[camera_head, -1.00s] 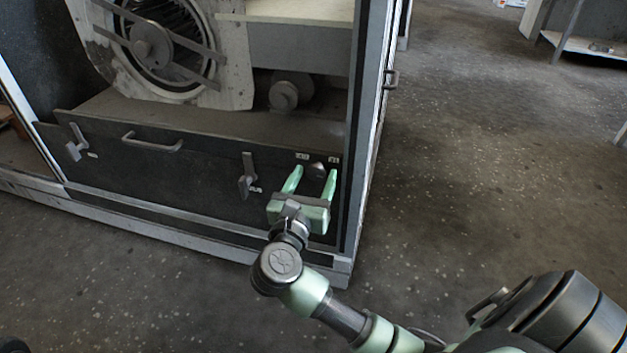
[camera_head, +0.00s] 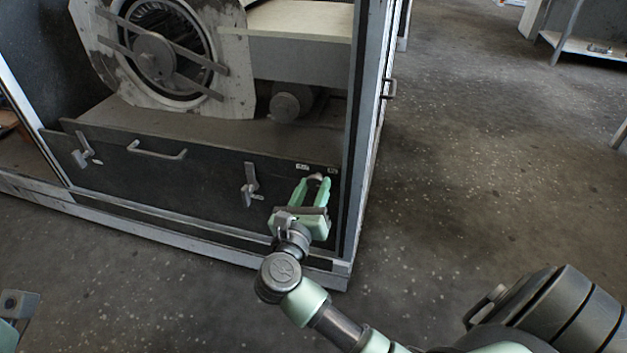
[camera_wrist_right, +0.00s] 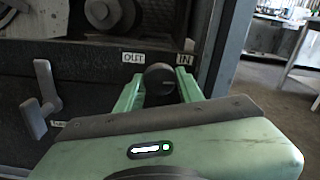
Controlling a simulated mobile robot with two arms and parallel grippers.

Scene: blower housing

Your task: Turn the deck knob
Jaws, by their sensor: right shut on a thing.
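The deck knob (camera_head: 316,177) is a small dark round knob near the right end of the dark front panel. In the right wrist view the knob (camera_wrist_right: 160,78) sits between two green fingers, below two white labels. My right gripper (camera_head: 314,184) is shut on the knob, with one finger on each side of it. The fingers also show in the right wrist view (camera_wrist_right: 160,88). A green and grey part of my left arm (camera_head: 16,308) shows at the lower left edge; its fingers cannot be made out.
The front panel (camera_head: 210,182) carries a bar handle (camera_head: 157,151) and two lever latches (camera_head: 251,184), (camera_head: 83,150). A blower wheel (camera_head: 155,55) stands behind it. The cabinet's right post (camera_head: 354,130) is close to the knob. Open floor (camera_head: 480,180) lies to the right.

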